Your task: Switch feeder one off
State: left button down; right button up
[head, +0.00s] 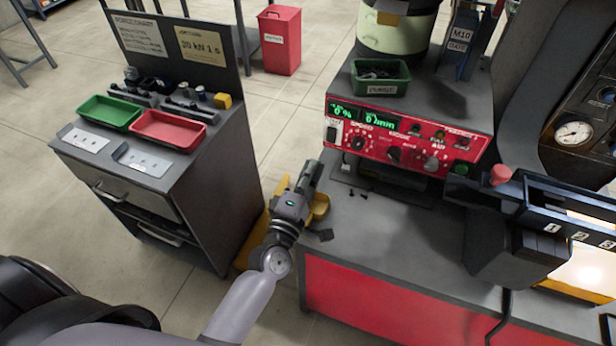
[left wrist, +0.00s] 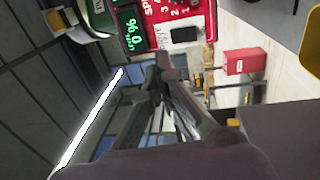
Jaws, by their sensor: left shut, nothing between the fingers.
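The red feeder control panel (head: 400,140) faces me on the bench, with green displays (head: 362,115), several dark knobs and small buttons. A dark rocker switch (head: 331,134) sits at the panel's left end. The left wrist view shows the panel rotated, with a display (left wrist: 130,30) reading 0 % and the dark rocker (left wrist: 184,34) beside the speed dial. My left gripper (head: 311,172) is shut and empty, in front of and below the panel's left end, apart from it. Its fingers (left wrist: 160,78) point toward the panel. My right gripper is not in view.
A green bin (head: 380,88) and the feeder bowl (head: 398,38) stand above the panel. A red knob (head: 500,174) and a numbered chute (head: 570,215) are at right. A cart with green (head: 110,111) and red trays (head: 168,130) stands left. Floor lies between cart and bench.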

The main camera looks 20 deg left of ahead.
pick_arm(q)
jog(key=shift+s+r, duration=0.15)
jog(key=shift+s, duration=0.95)
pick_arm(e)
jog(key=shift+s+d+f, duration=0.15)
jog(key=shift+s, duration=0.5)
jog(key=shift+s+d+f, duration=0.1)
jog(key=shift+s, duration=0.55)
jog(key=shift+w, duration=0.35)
